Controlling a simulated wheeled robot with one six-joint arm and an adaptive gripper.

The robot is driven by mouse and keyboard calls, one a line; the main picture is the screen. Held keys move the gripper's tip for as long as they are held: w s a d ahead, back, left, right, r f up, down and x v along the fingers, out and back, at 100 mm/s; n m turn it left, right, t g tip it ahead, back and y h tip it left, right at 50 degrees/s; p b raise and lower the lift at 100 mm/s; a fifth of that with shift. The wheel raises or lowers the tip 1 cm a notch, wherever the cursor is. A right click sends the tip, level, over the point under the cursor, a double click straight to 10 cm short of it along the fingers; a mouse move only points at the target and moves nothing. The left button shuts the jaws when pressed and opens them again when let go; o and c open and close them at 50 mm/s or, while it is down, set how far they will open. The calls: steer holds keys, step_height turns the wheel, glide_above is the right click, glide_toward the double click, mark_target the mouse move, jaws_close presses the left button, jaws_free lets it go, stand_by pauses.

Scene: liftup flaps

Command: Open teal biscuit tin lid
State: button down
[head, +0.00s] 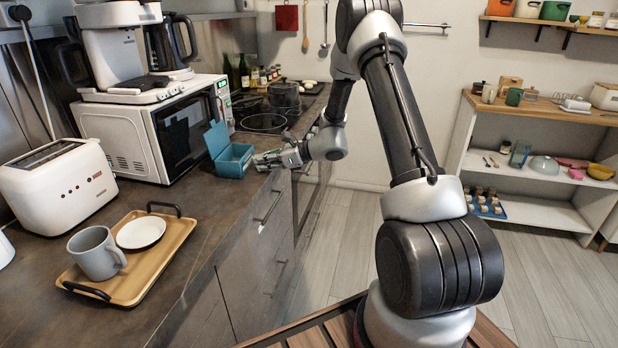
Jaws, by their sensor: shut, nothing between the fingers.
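The teal biscuit tin (235,162) sits on the dark counter in front of the microwave, near the counter's edge. Its lid (217,139) is raised and stands roughly upright on the tin's left side, so the tin is open at the top. Part of the tin's inside shows; I cannot see its bottom clearly. My gripper (258,160) is just right of the tin, at the counter edge, with its fingers shut and empty. The fingertips are small here, and I cannot tell whether they touch the tin wall.
A white microwave (150,128) with a coffee maker on top stands behind the tin. A toaster (58,186) and a wooden tray (160,253) with a grey mug and white plate are at the left. A hob (264,122) lies beyond. Counter between tray and tin is clear.

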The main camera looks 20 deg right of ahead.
steer(key=r+v, duration=0.1)
steer(key=v, duration=0.9)
steer(key=s+d+f+n+g+h, duration=0.1)
steer(key=s+f+n+g, duration=0.35)
steer(key=s, duration=0.35)
steer(key=s+f+n+g+h, duration=0.1)
steer(key=s+f+n+g, duration=0.2)
steer(key=s+n, duration=0.35)
steer(key=s+d+r+n+t+h, duration=0.1)
steer(key=s+r+n+t+h, duration=0.1)
steer(key=s+r+n+h, duration=0.2)
steer(key=s+d+r+n+t+h, duration=0.1)
steer(key=s+r+n+h, duration=0.4)
steer(key=s+r+n, duration=0.5)
steer(key=s+r, duration=0.8)
steer(key=r, duration=0.3)
steer(key=shift+s+d+t+h, duration=0.3)
steer(key=shift+s+d+t, duration=0.05)
steer(key=shift+s+d, duration=0.05)
